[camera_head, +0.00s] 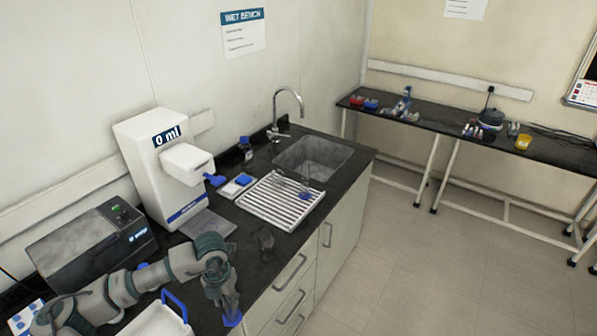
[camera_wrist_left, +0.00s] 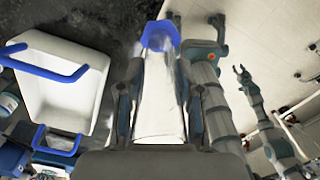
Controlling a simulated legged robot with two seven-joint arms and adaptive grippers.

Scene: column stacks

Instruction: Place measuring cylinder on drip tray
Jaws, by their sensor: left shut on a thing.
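My left gripper (camera_head: 222,296) points down at the counter's front edge and is shut on the measuring cylinder. The cylinder's blue foot (camera_head: 233,319) shows below the fingers. In the left wrist view, the clear measuring cylinder (camera_wrist_left: 159,95) lies between the two fingers, with its blue six-sided foot at the far end. The drip tray (camera_head: 208,226) is a grey slotted plate at the foot of the white dispenser (camera_head: 150,165), which reads "0 ml". Its visible surface is bare, beyond my gripper. My right gripper (camera_wrist_left: 242,75) shows small in the left wrist view, its fingers apart.
A white tub (camera_head: 158,322) with blue handles stands left of my gripper; it also shows in the left wrist view (camera_wrist_left: 58,85). A grey box device (camera_head: 90,255) is behind my arm. A white draining rack (camera_head: 280,202) and the sink (camera_head: 315,155) lie to the right.

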